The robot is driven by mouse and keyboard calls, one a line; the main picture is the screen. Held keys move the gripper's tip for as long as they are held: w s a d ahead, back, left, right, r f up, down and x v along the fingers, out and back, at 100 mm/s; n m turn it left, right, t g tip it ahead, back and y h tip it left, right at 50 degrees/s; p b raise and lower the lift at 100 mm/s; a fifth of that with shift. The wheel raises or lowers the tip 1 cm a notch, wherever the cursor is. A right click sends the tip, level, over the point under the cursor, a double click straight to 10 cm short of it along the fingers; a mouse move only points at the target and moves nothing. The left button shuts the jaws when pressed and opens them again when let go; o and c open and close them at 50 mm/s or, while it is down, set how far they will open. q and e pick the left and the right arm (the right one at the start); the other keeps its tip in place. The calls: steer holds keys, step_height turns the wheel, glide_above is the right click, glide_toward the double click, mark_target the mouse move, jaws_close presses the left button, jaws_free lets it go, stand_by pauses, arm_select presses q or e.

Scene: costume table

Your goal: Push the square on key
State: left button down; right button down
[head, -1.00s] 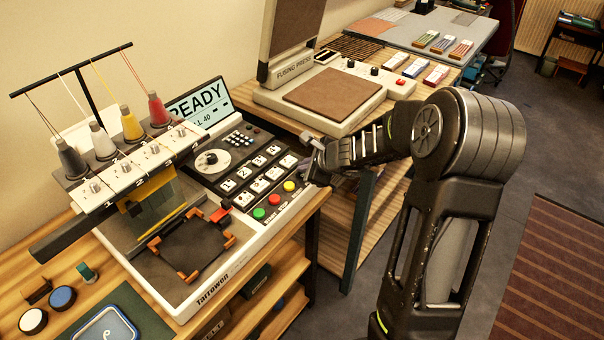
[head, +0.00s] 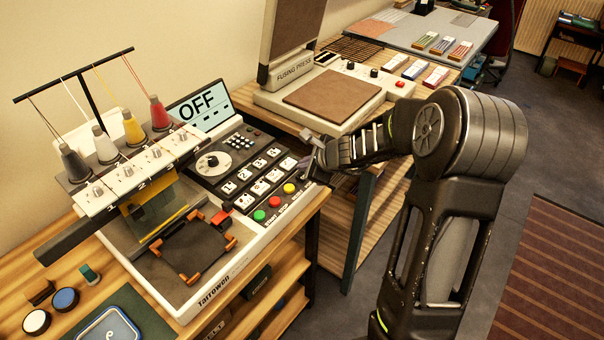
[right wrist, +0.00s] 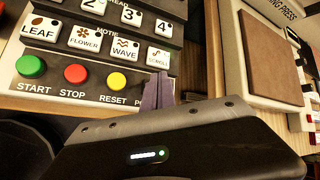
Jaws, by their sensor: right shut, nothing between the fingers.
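The embroidery machine (head: 215,287) stands on the wooden table at the left. Its screen (head: 197,105) reads OFF. In the right wrist view its panel has a green START key (right wrist: 30,66), a red STOP key (right wrist: 75,73) and a yellow RESET key (right wrist: 117,81). Right of RESET a label starting with "P" is partly covered, and any key there is hidden behind my fingers. My right gripper (right wrist: 158,92) is shut and empty, its fingertips at this right end of the row; whether they touch the panel I cannot tell. It also shows in the head view (head: 312,160). My left gripper is not in view.
White pattern keys, such as SCROLL (right wrist: 158,57), sit just above the fingertips. The fusing press (head: 300,115) stands behind and to the right. Thread cones such as the red one (head: 160,113) rise at the left.

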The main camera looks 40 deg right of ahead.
step_height(320, 180, up, 6)
steer(key=p, duration=0.5)
steer(key=shift+p, duration=0.35)
